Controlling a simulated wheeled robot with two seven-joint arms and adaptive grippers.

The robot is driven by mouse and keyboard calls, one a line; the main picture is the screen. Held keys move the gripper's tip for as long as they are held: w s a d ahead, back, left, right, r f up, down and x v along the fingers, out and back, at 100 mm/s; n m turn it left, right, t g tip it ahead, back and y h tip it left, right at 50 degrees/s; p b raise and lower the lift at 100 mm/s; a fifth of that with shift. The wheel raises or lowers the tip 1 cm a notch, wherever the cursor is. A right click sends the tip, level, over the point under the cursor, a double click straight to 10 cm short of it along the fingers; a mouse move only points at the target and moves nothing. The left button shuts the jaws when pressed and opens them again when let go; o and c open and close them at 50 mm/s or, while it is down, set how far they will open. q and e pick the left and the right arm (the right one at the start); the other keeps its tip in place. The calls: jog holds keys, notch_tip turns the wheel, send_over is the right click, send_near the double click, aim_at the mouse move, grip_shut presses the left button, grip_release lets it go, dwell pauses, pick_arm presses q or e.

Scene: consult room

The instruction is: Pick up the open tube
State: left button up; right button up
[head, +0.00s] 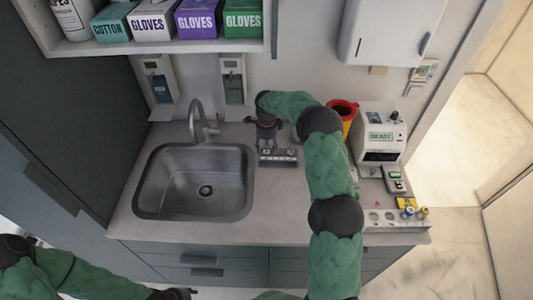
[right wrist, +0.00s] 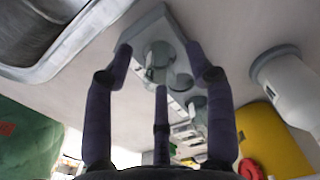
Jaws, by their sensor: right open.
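A small grey rack (head: 279,160) stands on the counter right of the sink. It also shows in the right wrist view (right wrist: 165,22), with clear, round-mouthed tube shapes (right wrist: 157,58) in it. Which of these is the open tube I cannot tell. My right gripper (head: 266,143) is over the back of this rack, open and empty. In the right wrist view its fingers (right wrist: 158,62) are spread around the rack's near end, and one finger covers part of it. My left gripper (head: 175,293) is low at the bottom edge, away from the counter top; its fingers are unclear.
The sink (head: 200,180) and tap (head: 199,122) are to the left. A yellow bin with a red rim (head: 345,110) and a white machine (head: 381,137) stand to the right. A holder with capped tubes (head: 385,220) is at the front right. A glove-box shelf (head: 160,46) hangs above.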

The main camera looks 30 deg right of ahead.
jog(key=shift+f, duration=0.5)
jog(key=c, duration=0.9)
jog(key=shift+o, duration=0.2)
